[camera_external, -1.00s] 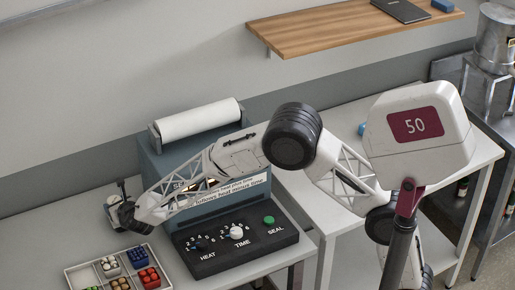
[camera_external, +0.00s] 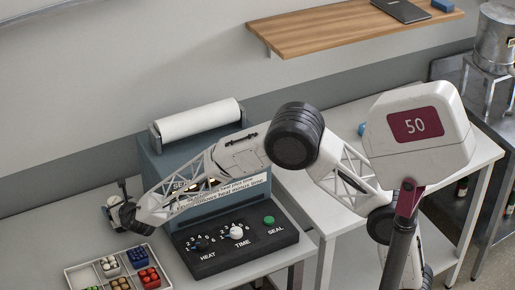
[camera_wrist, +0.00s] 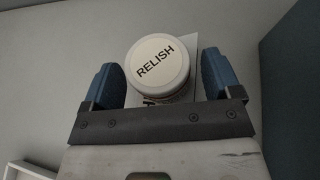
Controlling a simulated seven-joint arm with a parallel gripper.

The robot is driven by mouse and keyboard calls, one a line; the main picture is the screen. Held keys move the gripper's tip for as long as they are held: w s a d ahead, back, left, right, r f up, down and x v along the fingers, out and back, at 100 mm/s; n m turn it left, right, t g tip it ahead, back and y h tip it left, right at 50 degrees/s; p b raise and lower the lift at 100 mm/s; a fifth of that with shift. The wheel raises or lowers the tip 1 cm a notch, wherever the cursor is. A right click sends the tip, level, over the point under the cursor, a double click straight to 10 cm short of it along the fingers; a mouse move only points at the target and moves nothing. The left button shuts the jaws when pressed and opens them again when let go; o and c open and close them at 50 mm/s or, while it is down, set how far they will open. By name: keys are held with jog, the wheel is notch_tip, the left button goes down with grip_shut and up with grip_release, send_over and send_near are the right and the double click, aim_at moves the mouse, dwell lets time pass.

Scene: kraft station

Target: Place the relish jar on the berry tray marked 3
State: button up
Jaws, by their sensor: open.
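The relish jar (camera_wrist: 158,64) has a white lid reading RELISH and shows in the wrist view. It stands between the two blue fingers of my gripper (camera_wrist: 163,80), which are open with a small gap on each side.
The blue-grey sealing machine (camera_external: 160,165) with a paper roll (camera_external: 200,119) stands right of my gripper. Its dark control panel (camera_external: 240,243) juts forward. A wooden shelf (camera_external: 335,33) hangs on the wall. The table left of my gripper is clear.

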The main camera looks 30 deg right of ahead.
jog(key=v, duration=1.1)
dwell(0.4)
jog(key=shift+r, duration=0.1)
dwell(0.4)
